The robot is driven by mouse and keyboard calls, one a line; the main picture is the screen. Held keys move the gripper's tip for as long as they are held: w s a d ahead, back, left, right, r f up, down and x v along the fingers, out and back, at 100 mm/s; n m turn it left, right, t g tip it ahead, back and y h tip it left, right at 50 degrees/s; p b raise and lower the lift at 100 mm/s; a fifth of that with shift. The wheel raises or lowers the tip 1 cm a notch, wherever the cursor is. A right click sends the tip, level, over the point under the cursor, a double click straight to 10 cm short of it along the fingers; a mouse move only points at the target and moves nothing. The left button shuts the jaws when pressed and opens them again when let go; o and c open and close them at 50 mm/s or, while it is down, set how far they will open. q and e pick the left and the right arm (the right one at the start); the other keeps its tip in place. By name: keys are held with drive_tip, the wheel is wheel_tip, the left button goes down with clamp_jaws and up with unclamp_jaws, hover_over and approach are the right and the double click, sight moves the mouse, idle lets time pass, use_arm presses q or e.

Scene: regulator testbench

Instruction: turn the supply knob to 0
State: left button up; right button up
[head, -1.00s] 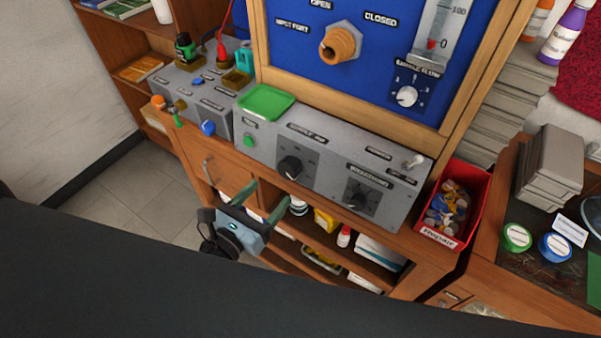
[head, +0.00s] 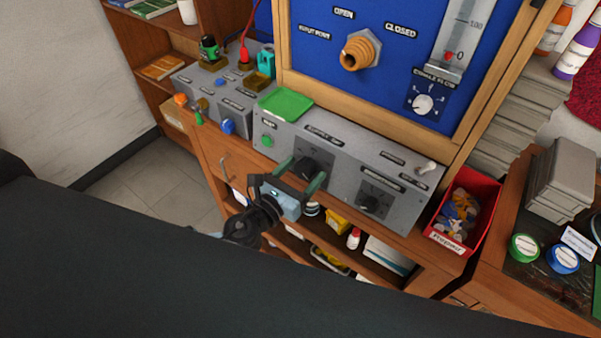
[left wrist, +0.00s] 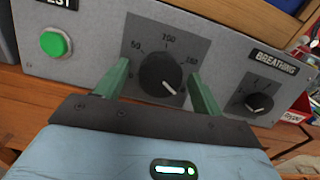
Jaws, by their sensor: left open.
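The supply knob (head: 314,166) is a black dial on the front of the grey control box (head: 385,158). In the left wrist view the knob (left wrist: 162,74) has a grey scale plate behind it, with marks reading about 50, 100 and 150. Its white pointer line points to the lower right. My left gripper (head: 301,174) is open, with its green fingers to the left and right of the knob. I cannot tell whether they touch it. My right gripper is not in view.
The breathing knob (head: 371,203) and a toggle switch (head: 427,167) are further right on the box. A green button (head: 267,141) is to the left, and a green tray (head: 286,105) lies on top. A red bin (head: 467,215) stands at the right end.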

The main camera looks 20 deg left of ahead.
use_arm(q)
drive_tip(key=c, duration=1)
drive_tip(key=shift+n, duration=0.3)
